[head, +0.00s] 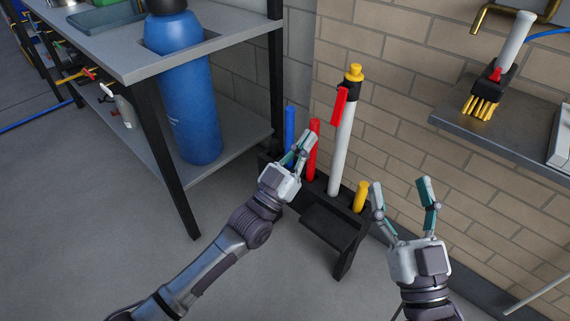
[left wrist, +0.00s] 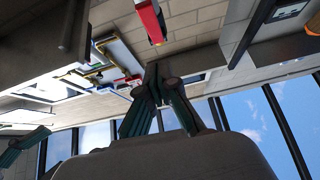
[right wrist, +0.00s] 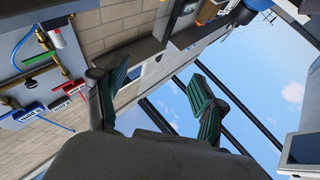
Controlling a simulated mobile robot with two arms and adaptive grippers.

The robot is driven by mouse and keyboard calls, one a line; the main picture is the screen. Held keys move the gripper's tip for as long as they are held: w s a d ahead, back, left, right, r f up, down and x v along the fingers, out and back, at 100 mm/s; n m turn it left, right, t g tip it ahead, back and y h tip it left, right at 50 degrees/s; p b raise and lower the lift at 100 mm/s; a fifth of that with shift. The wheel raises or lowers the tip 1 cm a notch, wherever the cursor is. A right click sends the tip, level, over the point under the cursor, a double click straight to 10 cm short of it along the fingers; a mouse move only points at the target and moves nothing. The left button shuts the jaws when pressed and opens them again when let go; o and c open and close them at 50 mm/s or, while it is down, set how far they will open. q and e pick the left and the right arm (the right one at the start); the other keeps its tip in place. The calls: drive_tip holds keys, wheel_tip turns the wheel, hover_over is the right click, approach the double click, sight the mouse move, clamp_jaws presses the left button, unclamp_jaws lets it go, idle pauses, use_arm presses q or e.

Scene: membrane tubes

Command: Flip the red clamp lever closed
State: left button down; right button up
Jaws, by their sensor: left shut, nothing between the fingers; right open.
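The red clamp lever (head: 338,106) sits at the top of a white tube (head: 345,145), at a black clamp (head: 350,88) under a yellow cap (head: 355,73). The lever slants down along the tube's left side, its lower end slightly away from it. My left gripper (head: 306,141) is shut and empty, lower and to the left of the lever, in front of the red tube (head: 312,160). A red piece (left wrist: 150,20) shows above its fingers in the left wrist view; I cannot tell if it is the lever. My right gripper (head: 400,187) is open and empty, right of the rack.
A black rack (head: 320,222) holds the tubes, with a blue one (head: 290,125) and a short yellow one (head: 360,195). A metal shelf with a blue cylinder (head: 190,90) stands at left. Brick wall lies behind.

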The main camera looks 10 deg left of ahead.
use_arm(q)
drive_tip(key=v, duration=0.6)
drive_tip(key=shift+p, duration=0.35)
use_arm(e)
drive_tip(key=f+g, duration=0.1)
drive_tip(key=w+f, duration=0.1)
drive_tip(key=f+g+h, duration=0.1)
drive_tip(key=f, duration=0.1)
drive_tip(key=shift+w+d+g, duration=0.25)
drive_tip(key=shift+w+g, duration=0.05)
drive_tip(key=shift+w, duration=0.1)
use_arm(q)
drive_tip(key=shift+f, duration=0.1)
